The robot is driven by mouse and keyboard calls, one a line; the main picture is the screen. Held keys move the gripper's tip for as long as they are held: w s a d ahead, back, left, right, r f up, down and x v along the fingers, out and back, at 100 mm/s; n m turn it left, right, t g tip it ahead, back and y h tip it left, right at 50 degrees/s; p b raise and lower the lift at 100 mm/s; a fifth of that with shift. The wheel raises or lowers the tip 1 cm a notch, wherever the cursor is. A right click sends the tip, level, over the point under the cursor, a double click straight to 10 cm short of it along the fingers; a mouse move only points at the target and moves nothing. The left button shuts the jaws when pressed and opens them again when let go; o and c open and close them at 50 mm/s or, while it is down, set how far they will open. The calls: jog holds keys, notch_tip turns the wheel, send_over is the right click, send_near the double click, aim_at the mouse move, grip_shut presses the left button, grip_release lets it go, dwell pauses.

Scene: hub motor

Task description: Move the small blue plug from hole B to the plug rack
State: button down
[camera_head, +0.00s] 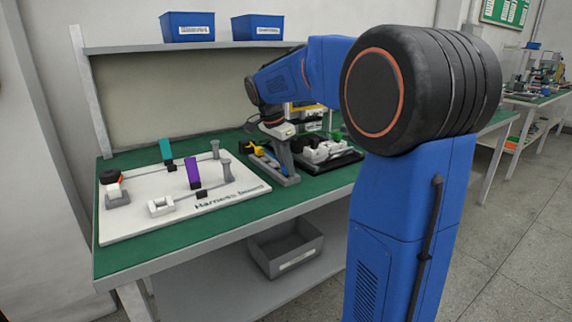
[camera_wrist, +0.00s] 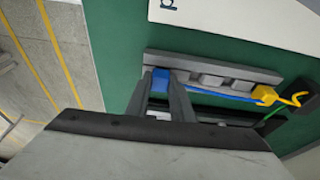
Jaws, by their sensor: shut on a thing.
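The small blue plug (camera_wrist: 160,79) is between my gripper's fingers (camera_wrist: 161,92) in the wrist view. My gripper is shut on it. The plug is at the left end of a grey bar with several light blocks, which looks like the plug rack (camera_wrist: 240,71). I cannot tell whether the plug is seated in it or just above it. In the head view my gripper (camera_head: 281,152) points down over the grey rack (camera_head: 289,181), and the plug is not clearly visible there. Hole B cannot be made out.
A white harness board (camera_head: 235,198) with posts and coloured clips lies to the left on the green bench (camera_head: 150,256). A black tray (camera_head: 345,160) of parts stands right of the rack. A grey bin (camera_head: 285,248) sits below.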

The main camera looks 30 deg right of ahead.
jog(key=c, duration=1.5)
grip_release()
jog(key=shift+o, duration=0.2)
jog(key=v, duration=1.7)
jog(key=shift+r, duration=0.25)
jog(key=s+a+f+n+t+y, duration=0.1)
jog(key=s+a+f+n, duration=0.2)
jog(key=s+f+n, duration=0.3)
jog(key=s+a+f+n+t+y, duration=0.1)
jog(key=s+a+f+n, duration=0.3)
jog(key=s+f, duration=0.8)
jog(key=s+a+f+n+t+y, duration=0.1)
jog(key=s+a+f+n+t, duration=0.1)
jog(key=s+f+n, duration=0.5)
jog(key=s+a+f, duration=0.1)
jog(key=s+f, duration=0.1)
jog(key=s, duration=0.3)
jog(key=shift+a+n+t, duration=0.3)
jog(key=shift+t, duration=0.1)
